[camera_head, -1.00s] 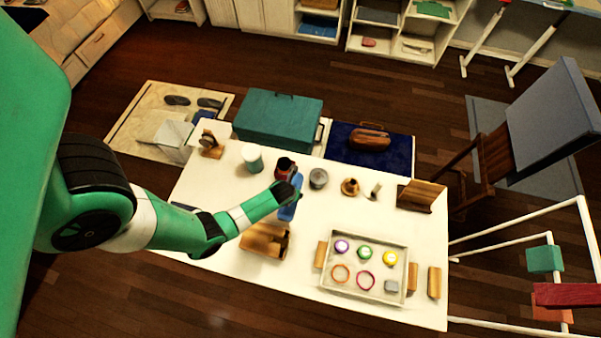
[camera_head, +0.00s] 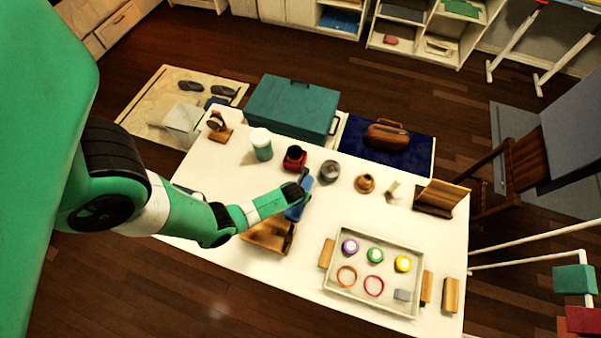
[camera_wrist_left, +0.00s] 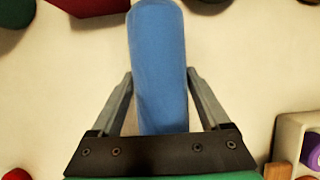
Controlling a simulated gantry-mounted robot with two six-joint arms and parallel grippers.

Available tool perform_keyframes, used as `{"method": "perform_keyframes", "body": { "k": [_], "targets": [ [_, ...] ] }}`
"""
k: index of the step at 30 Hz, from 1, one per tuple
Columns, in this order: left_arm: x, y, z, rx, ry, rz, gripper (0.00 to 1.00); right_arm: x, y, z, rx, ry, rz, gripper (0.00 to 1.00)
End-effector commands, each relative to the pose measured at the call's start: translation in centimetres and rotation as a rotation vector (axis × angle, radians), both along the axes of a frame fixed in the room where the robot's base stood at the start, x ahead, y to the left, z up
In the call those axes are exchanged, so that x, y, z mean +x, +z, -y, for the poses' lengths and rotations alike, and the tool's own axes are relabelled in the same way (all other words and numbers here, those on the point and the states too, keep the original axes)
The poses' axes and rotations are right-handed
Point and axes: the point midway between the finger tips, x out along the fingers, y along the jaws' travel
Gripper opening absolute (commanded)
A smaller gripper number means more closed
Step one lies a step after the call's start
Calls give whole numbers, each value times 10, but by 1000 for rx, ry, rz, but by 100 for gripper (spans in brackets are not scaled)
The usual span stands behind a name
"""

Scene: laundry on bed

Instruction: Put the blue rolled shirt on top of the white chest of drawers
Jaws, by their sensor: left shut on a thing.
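The blue rolled shirt (camera_head: 297,210) is held in my left gripper (camera_head: 300,193), above or at the white top (camera_head: 215,253) of a long piece of furniture, just in front of a red cup (camera_head: 294,158). I cannot tell from the pictures whether this is the white chest of drawers, as no drawer fronts show. In the left wrist view the shirt (camera_wrist_left: 158,60) is an upright blue cylinder between the two fingers of the gripper (camera_wrist_left: 159,76). Whether its lower end touches the surface cannot be told. My right gripper is not in view.
A wooden holder (camera_head: 268,237) stands close to the shirt. A tray (camera_head: 340,240) with coloured discs and rings lies to the right. A white-lidded cup (camera_head: 261,145), a grey pot (camera_head: 330,171) and a wooden stand (camera_head: 440,197) line the back. The front left of the top is clear.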

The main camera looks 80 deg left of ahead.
Motion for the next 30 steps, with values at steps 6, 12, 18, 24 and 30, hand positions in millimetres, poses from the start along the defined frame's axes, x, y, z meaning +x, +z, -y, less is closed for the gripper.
{"method": "perform_keyframes", "body": {
  "k": [6, 12, 18, 24, 30],
  "targets": [
    [0, -3, 0, 0, 0, 0, 98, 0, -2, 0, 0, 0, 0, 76],
    [0, -3, 0, 0, 0, 0, 100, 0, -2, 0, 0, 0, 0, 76],
    [-1, 13, 3, 2, -1, 1, 100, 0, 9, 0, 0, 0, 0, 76],
    [-9, 61, 18, 0, -2, 0, 100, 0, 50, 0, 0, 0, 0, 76],
    [-17, 97, 32, 1, -3, -1, 100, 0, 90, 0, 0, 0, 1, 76]
  ]
}}
